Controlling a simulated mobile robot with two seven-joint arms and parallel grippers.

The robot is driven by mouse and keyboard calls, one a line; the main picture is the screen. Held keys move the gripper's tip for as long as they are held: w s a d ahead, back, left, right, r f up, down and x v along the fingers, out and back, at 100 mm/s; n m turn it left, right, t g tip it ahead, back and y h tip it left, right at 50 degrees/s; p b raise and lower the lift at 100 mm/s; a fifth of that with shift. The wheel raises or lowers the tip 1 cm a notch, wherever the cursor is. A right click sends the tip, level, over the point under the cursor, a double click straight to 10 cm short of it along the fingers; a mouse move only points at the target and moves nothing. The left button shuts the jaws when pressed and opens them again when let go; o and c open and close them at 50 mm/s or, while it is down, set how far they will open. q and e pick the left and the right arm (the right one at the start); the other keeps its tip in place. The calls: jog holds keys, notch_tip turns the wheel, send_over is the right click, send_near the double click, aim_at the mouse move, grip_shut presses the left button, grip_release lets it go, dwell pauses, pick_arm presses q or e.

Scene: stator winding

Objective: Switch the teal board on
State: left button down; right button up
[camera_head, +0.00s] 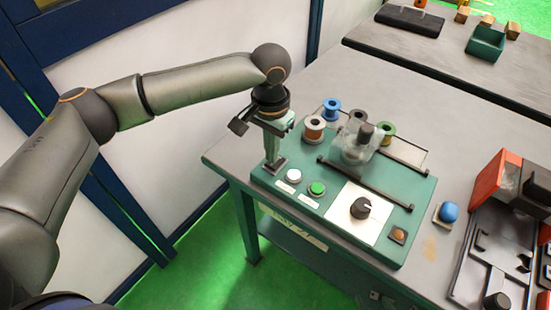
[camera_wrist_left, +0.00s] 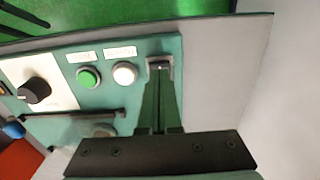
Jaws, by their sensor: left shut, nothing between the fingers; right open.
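The teal board (camera_head: 305,205) lies on the grey table and carries a white button (camera_head: 294,175), a green button (camera_head: 317,188), a black knob (camera_head: 360,207) on a white plate and an orange button (camera_head: 398,234). My left gripper (camera_head: 274,160) is shut and empty, pointing down at the board's left corner. In the left wrist view its fingertips (camera_wrist_left: 160,68) meet a small grey fitting (camera_wrist_left: 152,62) beside the white button (camera_wrist_left: 125,73). The tips partly hide this fitting, and I cannot tell whether they touch it. My right gripper is not in view.
Several wire spools, including a blue one (camera_head: 331,109), and a clear-covered part (camera_head: 356,142) stand at the board's back. A blue button (camera_head: 448,212) and a black tray (camera_head: 468,275) lie to the right. The table (camera_head: 470,130) is clear behind the board.

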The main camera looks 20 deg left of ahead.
pick_arm(q)
jog(key=shift+f, duration=0.85)
dwell(0.3)
notch_tip(320, 180, up, 5)
jog(key=p, duration=0.7)
jog(key=shift+r, duration=1)
